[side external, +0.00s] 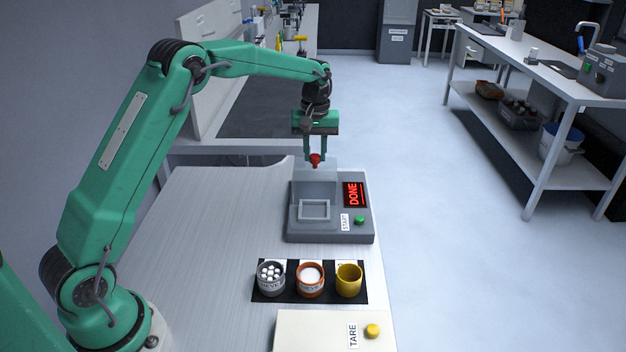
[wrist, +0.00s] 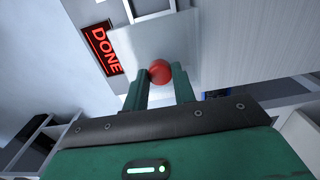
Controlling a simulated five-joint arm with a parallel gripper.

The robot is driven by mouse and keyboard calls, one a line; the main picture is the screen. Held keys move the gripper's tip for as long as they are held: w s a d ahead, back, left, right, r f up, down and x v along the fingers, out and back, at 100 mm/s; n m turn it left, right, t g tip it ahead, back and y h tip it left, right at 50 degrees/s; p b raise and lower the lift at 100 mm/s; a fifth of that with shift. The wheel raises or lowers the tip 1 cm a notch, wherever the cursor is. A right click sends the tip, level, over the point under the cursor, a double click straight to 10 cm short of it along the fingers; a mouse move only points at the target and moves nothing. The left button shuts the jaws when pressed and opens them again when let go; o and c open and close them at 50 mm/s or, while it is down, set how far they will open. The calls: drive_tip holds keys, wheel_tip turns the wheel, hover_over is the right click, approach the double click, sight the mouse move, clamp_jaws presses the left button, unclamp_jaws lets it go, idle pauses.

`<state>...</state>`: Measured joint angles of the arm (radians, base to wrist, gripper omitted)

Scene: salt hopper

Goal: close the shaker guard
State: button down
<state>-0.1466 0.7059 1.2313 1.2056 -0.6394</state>
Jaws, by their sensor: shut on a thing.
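The shaker (side external: 334,231) is a grey box near the far edge of the table, with a square frame (side external: 314,210) on top. Its guard (side external: 314,186) is a see-through panel that appears to stand raised at the back of the box, leaving the square frame uncovered. A red knob (side external: 315,161) sits at the guard's top edge. My gripper (side external: 315,154) points down and is shut on this knob. In the wrist view the red knob (wrist: 160,72) lies between my fingertips (wrist: 161,76), with the pale guard panel (wrist: 165,40) beyond it.
The shaker's display (side external: 353,195) reads DONE, beside a green START button (side external: 360,220). A grey cup (side external: 271,286), an orange cup (side external: 310,288) and a yellow cup (side external: 349,287) stand on a black mat in front. A pale box with a yellow TARE button (side external: 372,331) is nearest. The table's left side is clear.

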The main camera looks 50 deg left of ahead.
drive_tip(key=s+d, duration=0.6)
drive_tip(key=shift+s+d, duration=0.25)
drive_tip(key=shift+d, duration=0.05)
drive_tip(key=shift+r, duration=0.1)
drive_tip(key=c, duration=1.1)
unclamp_jaws()
drive_tip(key=shift+c, duration=0.2)
wheel_tip(320, 180, up, 8)
